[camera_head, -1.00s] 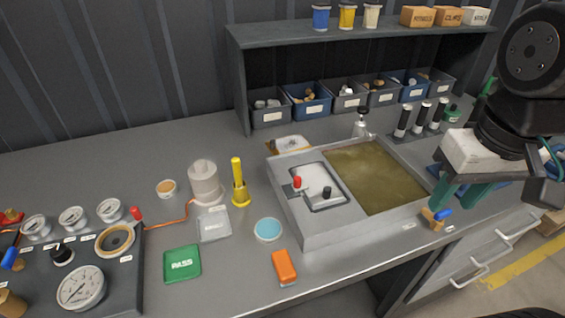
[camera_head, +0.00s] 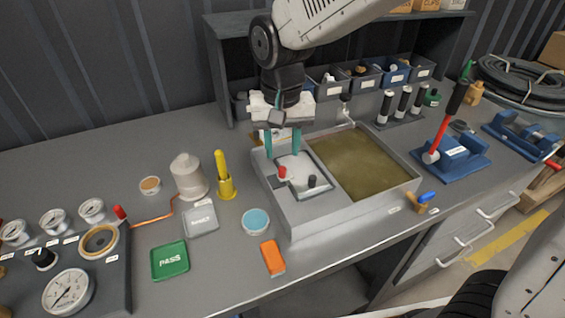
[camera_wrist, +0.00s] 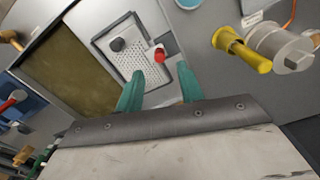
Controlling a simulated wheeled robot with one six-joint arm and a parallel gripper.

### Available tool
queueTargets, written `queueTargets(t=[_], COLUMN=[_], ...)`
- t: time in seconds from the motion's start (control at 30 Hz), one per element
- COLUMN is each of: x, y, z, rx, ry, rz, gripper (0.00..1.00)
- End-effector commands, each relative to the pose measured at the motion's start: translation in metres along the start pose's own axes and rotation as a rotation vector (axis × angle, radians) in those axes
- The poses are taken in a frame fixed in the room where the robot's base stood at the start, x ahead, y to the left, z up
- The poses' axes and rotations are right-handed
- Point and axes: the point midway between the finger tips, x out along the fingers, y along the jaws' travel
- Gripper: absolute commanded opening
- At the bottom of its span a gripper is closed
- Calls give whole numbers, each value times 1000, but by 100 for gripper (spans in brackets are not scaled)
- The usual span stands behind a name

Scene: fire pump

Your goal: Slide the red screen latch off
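The red screen latch (camera_head: 282,172) is a small red knob at the left edge of the perforated screen panel (camera_head: 300,192) on the grey tank. It also shows in the wrist view (camera_wrist: 160,54), beside a black knob (camera_wrist: 118,45). In the head view the black knob (camera_head: 312,181) stands right of the red one. My gripper (camera_head: 283,148) points down just behind the screen panel, its green fingers apart and empty. In the wrist view my gripper (camera_wrist: 160,82) has open fingers, with the red latch ahead of and between the tips, apart from both.
The tank (camera_head: 345,215) holds murky brown water (camera_head: 358,165) right of the screen. A yellow upright tool (camera_head: 223,176) and a pale cylinder (camera_head: 188,177) stand to the left. An orange block (camera_head: 272,257) and blue dish (camera_head: 256,221) lie in front.

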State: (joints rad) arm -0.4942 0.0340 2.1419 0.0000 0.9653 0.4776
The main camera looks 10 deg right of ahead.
Motion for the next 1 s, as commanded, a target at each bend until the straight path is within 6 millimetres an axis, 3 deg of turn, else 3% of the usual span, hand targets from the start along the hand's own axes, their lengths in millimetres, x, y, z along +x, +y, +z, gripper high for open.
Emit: queueTargets(t=[0.3, 0.67, 0.8, 0.83, 1.0], x=[46, 53, 53, 53, 53], y=[1, 1, 1, 1, -1], z=[1, 0, 0, 0, 1], rx=[0, -1, -1, -1, -2], ry=[-3, 0, 0, 0, 0], rz=[2, 0, 0, 0, 0], gripper=[38, 38, 4, 0, 0])
